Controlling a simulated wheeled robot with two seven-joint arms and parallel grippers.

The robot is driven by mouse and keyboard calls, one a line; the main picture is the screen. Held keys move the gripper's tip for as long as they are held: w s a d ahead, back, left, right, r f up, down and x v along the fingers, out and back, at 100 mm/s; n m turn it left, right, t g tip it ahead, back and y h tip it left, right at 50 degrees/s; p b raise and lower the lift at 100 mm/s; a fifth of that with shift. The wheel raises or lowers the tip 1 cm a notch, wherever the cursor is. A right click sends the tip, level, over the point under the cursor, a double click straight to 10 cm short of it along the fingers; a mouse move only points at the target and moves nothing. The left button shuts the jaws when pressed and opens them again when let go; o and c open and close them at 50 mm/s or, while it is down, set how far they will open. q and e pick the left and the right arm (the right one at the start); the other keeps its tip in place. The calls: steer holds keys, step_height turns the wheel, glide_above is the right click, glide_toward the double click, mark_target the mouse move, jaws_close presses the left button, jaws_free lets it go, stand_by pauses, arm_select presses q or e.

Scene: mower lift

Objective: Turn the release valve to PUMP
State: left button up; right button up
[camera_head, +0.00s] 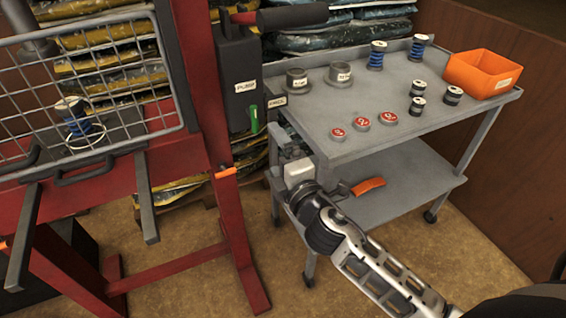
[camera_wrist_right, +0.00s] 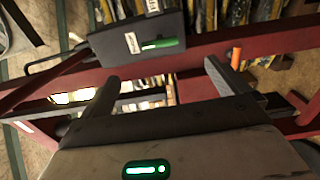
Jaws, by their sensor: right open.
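The release valve's green lever (camera_head: 254,119) is on the lower front of the black pump box (camera_head: 238,75), on the red press frame. It stands nearly upright in the head view, below and right of the PUMP label (camera_head: 245,86). A second label (camera_head: 277,102) sits to its right, too small to read surely. The green lever (camera_wrist_right: 160,43) also shows in the right wrist view, beyond the fingertips. My right gripper (camera_wrist_right: 158,80) is open and empty, apart from the lever; in the head view it (camera_head: 288,146) is below and right of it. My left gripper is out of view.
A grey cart (camera_head: 330,122) stands close right of the press, with springs, cups, red-topped discs and an orange bin (camera_head: 483,72). An orange-handled tool (camera_head: 368,186) lies on its lower shelf. A wire guard (camera_head: 85,90) covers the press at left. The pump handle (camera_head: 290,16) juts right.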

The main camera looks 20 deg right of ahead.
steer(key=shift+s, duration=1.15)
